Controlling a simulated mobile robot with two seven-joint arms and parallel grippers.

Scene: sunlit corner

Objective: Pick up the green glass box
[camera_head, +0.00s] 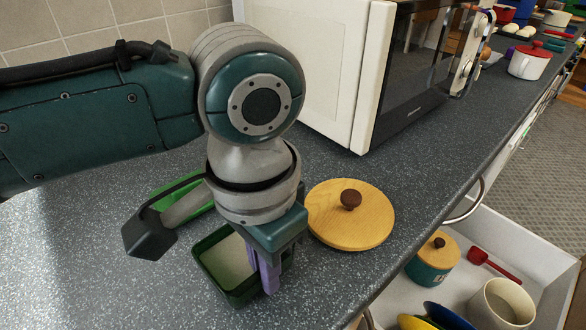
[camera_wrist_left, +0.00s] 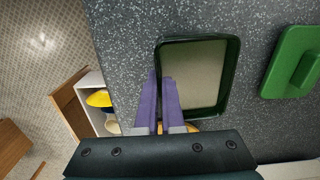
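The green glass box (camera_head: 218,282) is a small open dark-green container with a pale bottom, standing upright on the grey counter. It also shows in the left wrist view (camera_wrist_left: 234,78). My left gripper (camera_head: 264,277) points down at the box's right side in the head view. Its purple fingers (camera_wrist_left: 159,88) sit close together, one on each side of one box wall, and look shut on that wall. The arm hides part of the box's far rim in the head view. My right gripper is in neither view.
A green lid (camera_wrist_left: 279,65) lies beside the box, partly behind my arm. A round wooden lid (camera_head: 330,222) lies to the right. A white microwave (camera_head: 330,60) stands behind. An open drawer (camera_head: 545,253) with dishes is at the counter's front edge.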

